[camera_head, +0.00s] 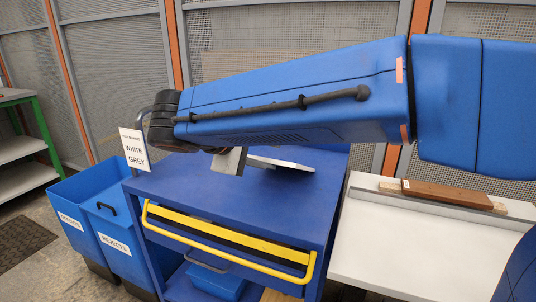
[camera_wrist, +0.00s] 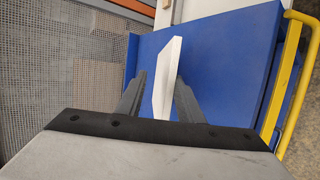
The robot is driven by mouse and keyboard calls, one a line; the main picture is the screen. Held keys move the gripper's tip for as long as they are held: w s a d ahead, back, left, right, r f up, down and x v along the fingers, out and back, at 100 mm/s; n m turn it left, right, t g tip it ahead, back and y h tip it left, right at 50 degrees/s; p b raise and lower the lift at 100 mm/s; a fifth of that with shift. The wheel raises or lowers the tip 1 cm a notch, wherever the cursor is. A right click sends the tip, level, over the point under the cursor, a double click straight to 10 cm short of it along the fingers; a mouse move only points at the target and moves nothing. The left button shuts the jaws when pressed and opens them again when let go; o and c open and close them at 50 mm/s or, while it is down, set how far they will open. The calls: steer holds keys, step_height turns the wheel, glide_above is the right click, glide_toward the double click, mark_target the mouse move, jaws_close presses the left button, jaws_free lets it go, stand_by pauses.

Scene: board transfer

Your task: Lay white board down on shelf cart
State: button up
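The white board (camera_head: 285,162) is a flat pale panel at the top of the blue shelf cart (camera_head: 225,198), partly hidden behind my arm in the head view. In the wrist view the board (camera_wrist: 168,70) is seen nearly edge-on between the two fingers of my gripper (camera_wrist: 160,90). A gap shows between the left finger and the board; the right finger is close beside it. The gripper looks open around the board's near end. In the head view my gripper (camera_head: 230,160) is low over the cart top. I cannot tell whether the board fully rests on the cart.
A yellow handle (camera_head: 230,245) runs along the cart's front. A sign (camera_head: 134,149) reading WHITE GREY stands at its left corner. Blue bins (camera_head: 110,235) stand left. A white table (camera_head: 410,250) with a brown board (camera_head: 447,194) is right. The cart's front top is clear.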

steer(key=shift+r+g+y, duration=0.3)
steer(key=shift+g+y, duration=0.5)
steer(key=shift+g, duration=0.1)
steer(key=g+y, duration=0.2)
steer(key=shift+s+a+r+g, duration=0.1)
steer(key=shift+s+a+g, duration=0.1)
steer(key=shift+g, duration=0.1)
steer(key=shift+s, duration=0.1)
steer(key=shift+s+a+r, duration=0.3)
steer(key=shift+s+a, duration=0.2)
steer(key=shift+s, duration=0.05)
steer(key=shift+s+a+r, duration=0.3)
steer(key=shift+s+a, duration=0.15)
steer(key=shift+s, duration=0.1)
steer(key=o, duration=0.6)
steer(key=shift+c, duration=0.2)
